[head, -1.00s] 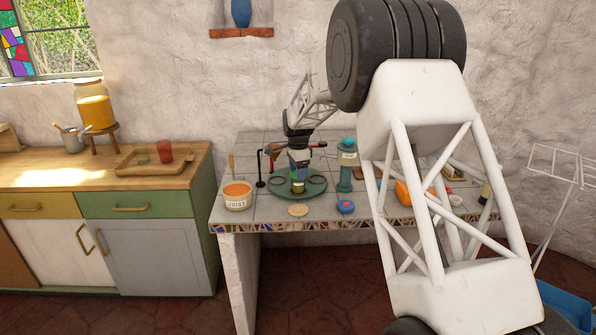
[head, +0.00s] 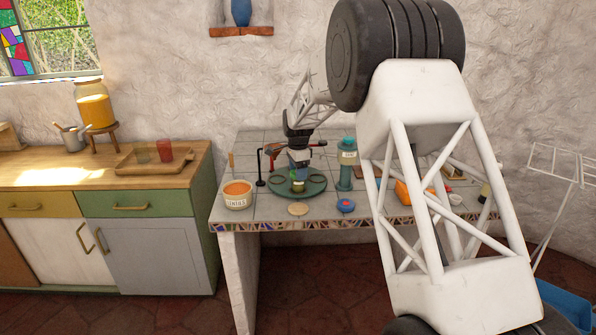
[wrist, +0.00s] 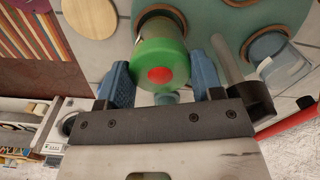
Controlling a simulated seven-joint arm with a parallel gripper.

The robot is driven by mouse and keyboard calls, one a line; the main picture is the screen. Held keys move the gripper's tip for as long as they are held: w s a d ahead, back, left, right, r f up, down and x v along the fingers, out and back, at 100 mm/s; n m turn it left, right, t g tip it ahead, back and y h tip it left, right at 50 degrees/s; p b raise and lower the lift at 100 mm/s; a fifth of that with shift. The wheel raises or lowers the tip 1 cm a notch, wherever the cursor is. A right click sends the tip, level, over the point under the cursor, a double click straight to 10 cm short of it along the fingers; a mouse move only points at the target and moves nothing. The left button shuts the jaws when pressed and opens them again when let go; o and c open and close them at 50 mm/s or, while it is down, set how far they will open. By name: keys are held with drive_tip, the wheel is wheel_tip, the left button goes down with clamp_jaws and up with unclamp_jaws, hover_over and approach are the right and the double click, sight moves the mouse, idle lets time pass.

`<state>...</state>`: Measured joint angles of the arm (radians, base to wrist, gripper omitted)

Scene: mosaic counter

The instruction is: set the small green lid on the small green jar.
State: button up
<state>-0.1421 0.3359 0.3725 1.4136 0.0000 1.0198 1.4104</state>
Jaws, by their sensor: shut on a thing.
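My gripper (wrist: 163,80) is shut on the small green lid (wrist: 172,57), which has a red spot at its centre. The blue fingers stand either side of it in the wrist view. Just beyond the lid is a pale, round small jar (wrist: 163,24), standing in an opening of the green round tray (wrist: 205,18) and partly hidden by the lid. In the head view the jar (head: 298,187) shows small below my gripper (head: 298,172). The lid overlaps the jar in the wrist view; I cannot tell whether they touch.
Near the counter's front edge are an orange-filled bowl (head: 238,195), a wooden disc (head: 298,209) and a blue lid with a red knob (head: 346,205). A tall green container (head: 347,165) stands right of the tray.

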drive_tip(key=o, duration=1)
drive_tip(key=shift+r, duration=0.1)
drive_tip(key=shift+r, duration=3.4)
